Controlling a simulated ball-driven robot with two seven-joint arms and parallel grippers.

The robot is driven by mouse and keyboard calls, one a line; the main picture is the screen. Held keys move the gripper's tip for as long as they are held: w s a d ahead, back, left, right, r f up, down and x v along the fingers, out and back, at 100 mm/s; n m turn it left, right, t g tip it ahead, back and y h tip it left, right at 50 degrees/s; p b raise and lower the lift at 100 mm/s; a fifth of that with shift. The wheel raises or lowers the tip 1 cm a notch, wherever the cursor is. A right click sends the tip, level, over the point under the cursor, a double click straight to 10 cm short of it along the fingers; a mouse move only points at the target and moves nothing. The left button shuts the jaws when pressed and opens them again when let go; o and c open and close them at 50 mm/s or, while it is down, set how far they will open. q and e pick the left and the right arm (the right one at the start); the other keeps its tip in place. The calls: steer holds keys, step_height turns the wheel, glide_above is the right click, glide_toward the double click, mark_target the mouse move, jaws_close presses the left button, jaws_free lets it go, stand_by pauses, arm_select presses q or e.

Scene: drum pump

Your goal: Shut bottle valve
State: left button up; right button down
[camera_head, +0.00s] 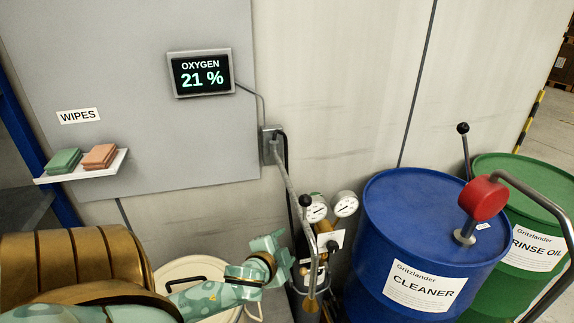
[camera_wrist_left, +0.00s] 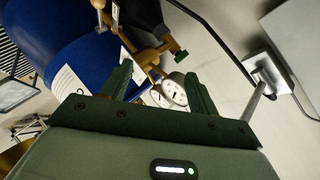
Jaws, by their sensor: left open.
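The gas bottle (camera_head: 309,303) stands against the wall, partly hidden by a grey pipe and a white tag. Two round gauges (camera_head: 331,206) sit at its top. The brass valve parts show in the left wrist view (camera_wrist_left: 146,55), with a small green knob (camera_wrist_left: 181,55) at one end. My left gripper (camera_head: 284,250) is open and empty, just left of the bottle's top in the head view. In the left wrist view its two fingers (camera_wrist_left: 159,74) point toward the gauges and brass fittings, apparently without touching them. My right gripper is not in view.
A blue CLEANER drum (camera_head: 385,225) stands right of the bottle, with a red-topped pump (camera_head: 483,199) on it. A green RINSE OIL drum (camera_head: 520,175) is behind. A white lidded bin (camera_head: 190,272) stands below my left arm. The wall display (camera_head: 200,73) reads OXYGEN 21 %.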

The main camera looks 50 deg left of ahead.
arm_select(q)
steer(key=s+d+r+n+p, duration=0.1)
steer(key=s+d+r+p, duration=0.1)
steer(key=d+r+p, duration=0.2)
steer(key=shift+s+d+r+h, duration=0.3)
steer(key=shift+d+h, duration=0.1)
steer(key=shift+d, duration=0.45)
